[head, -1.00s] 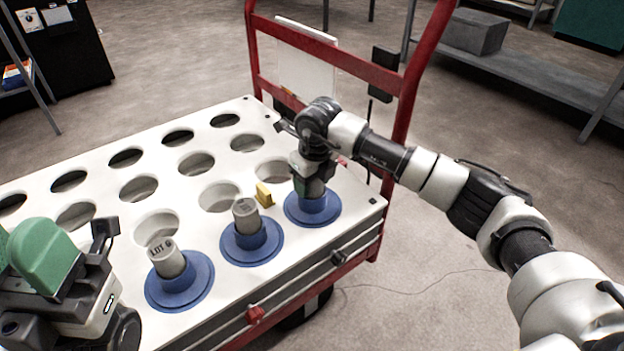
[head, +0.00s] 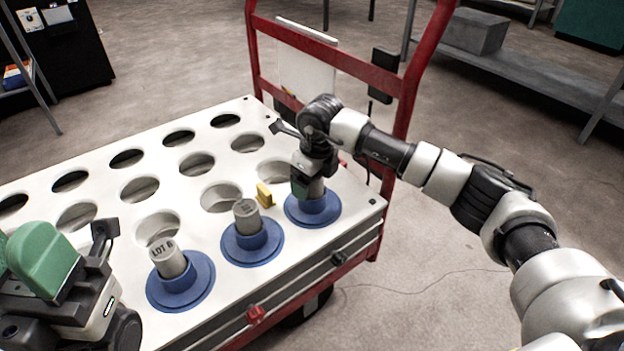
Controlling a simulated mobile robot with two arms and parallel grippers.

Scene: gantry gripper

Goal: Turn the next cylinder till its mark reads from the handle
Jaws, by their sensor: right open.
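Three grey cylinders stand in blue flanged holders along the front row of the white cart top (head: 105,205). The left cylinder (head: 167,258) shows a dark mark that looks like "LOT" and a character. The middle cylinder (head: 247,217) has a small mark, too small to read. The right cylinder (head: 316,188) is mostly hidden under my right gripper (head: 308,188), which points down over it, open, its fingers around the cylinder's top. The red handle (head: 335,55) rises at the cart's far end. My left gripper (head: 75,285) is at lower left; its fingertips are not clear.
Several empty round holes fill the rest of the top. A grey shelf (head: 545,75) stands at the back right, and a dark cabinet (head: 65,45) at the back left.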

